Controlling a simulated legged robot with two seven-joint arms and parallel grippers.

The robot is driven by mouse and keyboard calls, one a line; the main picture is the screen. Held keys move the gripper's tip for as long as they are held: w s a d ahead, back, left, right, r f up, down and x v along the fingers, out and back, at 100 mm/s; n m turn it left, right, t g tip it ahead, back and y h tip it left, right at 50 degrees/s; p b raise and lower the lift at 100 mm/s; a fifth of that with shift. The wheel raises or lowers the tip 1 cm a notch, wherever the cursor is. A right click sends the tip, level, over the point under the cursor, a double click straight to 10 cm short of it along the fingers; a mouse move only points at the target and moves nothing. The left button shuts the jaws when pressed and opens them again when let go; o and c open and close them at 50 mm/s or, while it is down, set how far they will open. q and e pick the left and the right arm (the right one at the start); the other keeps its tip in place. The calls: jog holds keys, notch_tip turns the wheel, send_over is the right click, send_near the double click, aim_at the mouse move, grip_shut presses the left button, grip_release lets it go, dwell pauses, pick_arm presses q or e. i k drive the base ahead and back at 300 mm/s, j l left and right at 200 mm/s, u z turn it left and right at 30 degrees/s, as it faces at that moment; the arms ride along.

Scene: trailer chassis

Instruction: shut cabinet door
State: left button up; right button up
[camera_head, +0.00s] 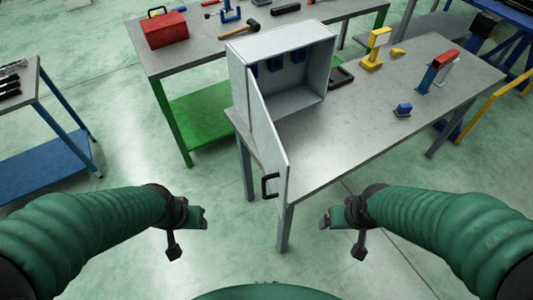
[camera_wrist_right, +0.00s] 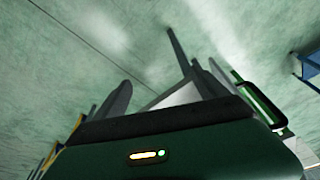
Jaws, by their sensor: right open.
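Several blue items (camera_head: 275,62) show inside the cabinet.
A second bench behind holds a red toolbox (camera_head: 164,30) and a hammer (camera_head: 240,29).

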aim_at(276, 165)
jog(key=k+j+u, duration=0.15)
jog(key=k, duration=0.25)
jog(key=k+j+u, duration=0.2)
jog(key=k, duration=0.2)
